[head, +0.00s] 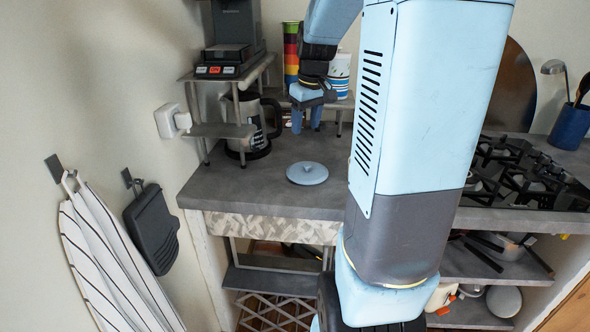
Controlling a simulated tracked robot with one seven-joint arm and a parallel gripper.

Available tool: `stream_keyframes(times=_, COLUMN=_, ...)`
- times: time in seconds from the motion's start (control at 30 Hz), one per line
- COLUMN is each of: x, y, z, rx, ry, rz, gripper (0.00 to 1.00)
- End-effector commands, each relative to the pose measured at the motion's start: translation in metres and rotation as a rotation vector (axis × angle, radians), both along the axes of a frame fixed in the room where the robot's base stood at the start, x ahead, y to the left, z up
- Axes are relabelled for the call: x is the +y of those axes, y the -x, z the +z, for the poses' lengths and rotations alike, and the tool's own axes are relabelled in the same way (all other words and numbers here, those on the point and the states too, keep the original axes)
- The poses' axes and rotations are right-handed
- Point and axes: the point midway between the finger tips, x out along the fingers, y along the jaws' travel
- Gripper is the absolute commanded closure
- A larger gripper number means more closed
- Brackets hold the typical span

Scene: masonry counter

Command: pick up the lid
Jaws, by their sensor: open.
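The lid (307,173) is a round, blue-grey disc with a small knob in its middle. It lies flat on the grey counter (225,190), near the front edge and left of my arm. My gripper (306,128) is above and behind the lid in the picture, pointing down. Its two blue fingers are apart with nothing between them. The gripper does not touch the lid. The exact height of the fingers over the counter is hard to tell.
Stacked colourful cups (291,52) and a blue-white cup (340,75) stand behind my gripper. A gas hob (525,175) is at right. Counter around the lid is clear.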

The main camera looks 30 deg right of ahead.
Motion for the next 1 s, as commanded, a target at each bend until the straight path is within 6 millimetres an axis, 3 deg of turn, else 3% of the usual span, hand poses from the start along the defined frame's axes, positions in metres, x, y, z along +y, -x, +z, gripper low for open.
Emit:
stream_keyframes(times=0.1, x=-0.02, y=-0.013, z=-0.015, rx=0.023, ry=-0.011, rz=0.011, gripper=0.45)
stream_keyframes(times=0.3, x=-0.034, y=-0.023, z=-0.028, rx=0.036, ry=-0.019, rz=0.024, gripper=0.45)
stream_keyframes(times=0.8, x=-0.033, y=-0.034, z=-0.1, rx=0.039, ry=-0.02, rz=0.026, gripper=0.45)
stream_keyframes(times=1.0, x=-0.033, y=-0.036, z=-0.112, rx=0.037, ry=-0.02, rz=0.026, gripper=0.45)
